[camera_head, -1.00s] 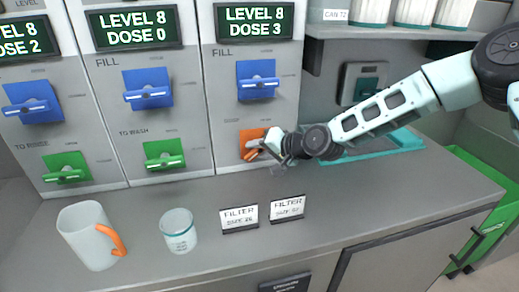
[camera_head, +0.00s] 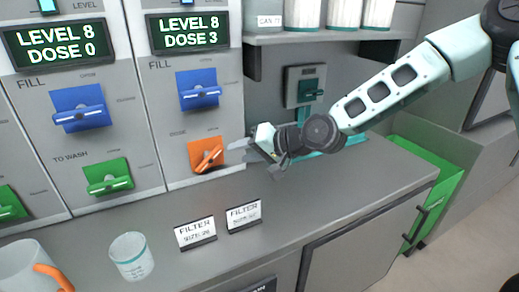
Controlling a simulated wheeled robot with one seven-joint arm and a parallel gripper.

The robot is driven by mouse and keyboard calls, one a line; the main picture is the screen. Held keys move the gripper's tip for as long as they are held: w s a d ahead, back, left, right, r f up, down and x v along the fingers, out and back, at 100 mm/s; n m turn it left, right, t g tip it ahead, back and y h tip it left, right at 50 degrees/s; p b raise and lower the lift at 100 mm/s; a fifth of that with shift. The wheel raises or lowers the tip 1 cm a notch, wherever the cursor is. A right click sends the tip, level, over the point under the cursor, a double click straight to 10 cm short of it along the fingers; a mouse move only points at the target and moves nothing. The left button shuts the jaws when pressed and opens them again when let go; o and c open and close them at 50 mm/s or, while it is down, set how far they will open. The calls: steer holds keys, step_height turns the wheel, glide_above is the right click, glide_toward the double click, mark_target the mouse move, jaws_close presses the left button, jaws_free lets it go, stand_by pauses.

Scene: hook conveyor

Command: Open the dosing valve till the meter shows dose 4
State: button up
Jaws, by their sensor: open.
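The right meter (camera_head: 188,33) reads LEVEL 8, DOSE 3. Below it on the same panel are a blue FILL valve (camera_head: 199,90) with a level handle and an orange valve (camera_head: 207,154) labelled DOSE. The orange valve's handle is tilted, its right end higher. My gripper (camera_head: 256,153) is open just to the right of the orange valve, pointing left at it, and seems apart from its handle. The fingers are small and partly hidden by the gripper body.
The neighbouring meter (camera_head: 55,43) reads LEVEL 8, DOSE 0, above blue and green valves. A clear beaker (camera_head: 131,258), a mug with orange handle (camera_head: 28,268) and two filter signs (camera_head: 195,232) stand on the counter. A shelf of canisters (camera_head: 343,14) is at upper right.

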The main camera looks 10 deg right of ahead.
steer(key=shift+v, duration=2.3)
steer(key=shift+d, duration=0.1)
stand_by(0.4)
